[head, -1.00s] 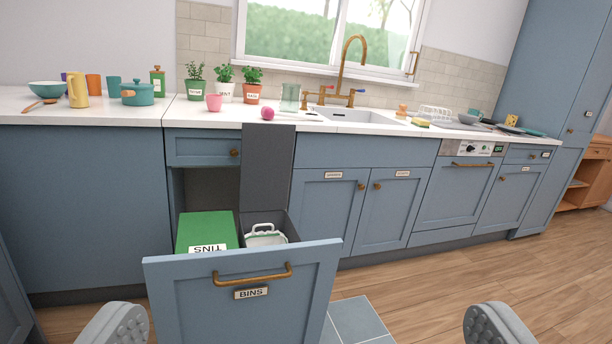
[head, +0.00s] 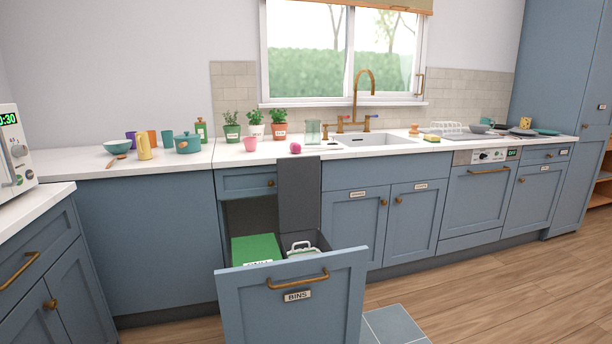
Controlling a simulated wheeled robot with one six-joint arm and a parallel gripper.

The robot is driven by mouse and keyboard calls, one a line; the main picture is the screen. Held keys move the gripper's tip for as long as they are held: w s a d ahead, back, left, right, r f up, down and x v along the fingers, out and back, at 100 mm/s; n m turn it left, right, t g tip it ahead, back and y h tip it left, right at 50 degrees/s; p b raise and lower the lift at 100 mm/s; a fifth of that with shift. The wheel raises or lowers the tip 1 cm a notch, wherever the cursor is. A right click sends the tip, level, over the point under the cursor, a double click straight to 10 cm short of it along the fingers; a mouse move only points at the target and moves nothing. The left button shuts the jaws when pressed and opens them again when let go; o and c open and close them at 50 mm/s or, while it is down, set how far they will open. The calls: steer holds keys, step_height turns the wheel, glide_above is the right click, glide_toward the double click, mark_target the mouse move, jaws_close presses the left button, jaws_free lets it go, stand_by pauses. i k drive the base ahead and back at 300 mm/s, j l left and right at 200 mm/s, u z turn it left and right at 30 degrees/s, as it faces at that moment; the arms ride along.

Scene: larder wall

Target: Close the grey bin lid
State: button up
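The grey bin lid (head: 299,194) stands upright, open, behind the grey bin (head: 321,241) in the pulled-out drawer. Its top edge reaches about the height of the worktop's front edge. A white container with a handle (head: 301,247) shows inside the grey bin. The green bin lid (head: 256,249) lies flat and closed to the left. The drawer front (head: 292,298) has a brass handle and a BINS label, and it hides the lower bins. My gripper is out of view now.
The worktop (head: 180,160) above holds potted herbs (head: 254,130), a pink cup (head: 250,144) and a pink ball (head: 295,148) near the edge. A cabinet with a white appliance (head: 14,150) stands at the left. The wooden floor (head: 480,300) at right is free.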

mark_target(298, 178)
steer(key=i+l, duration=0.15)
steer(key=l, duration=0.25)
steer(key=i+l, duration=0.1)
steer(key=l, duration=0.35)
steer(key=i+l, duration=0.15)
steer(key=l, duration=0.25)
steer(key=i+l, duration=0.1)
steer(key=i, duration=0.3)
steer(key=i+l+u, duration=0.1)
steer(key=i, duration=0.3)
steer(key=i+l, duration=0.2)
steer(key=i, duration=0.25)
steer(key=i+j, duration=0.4)
steer(key=i+j+u, duration=0.1)
steer(key=i+j, duration=0.25)
steer(key=i, duration=0.2)
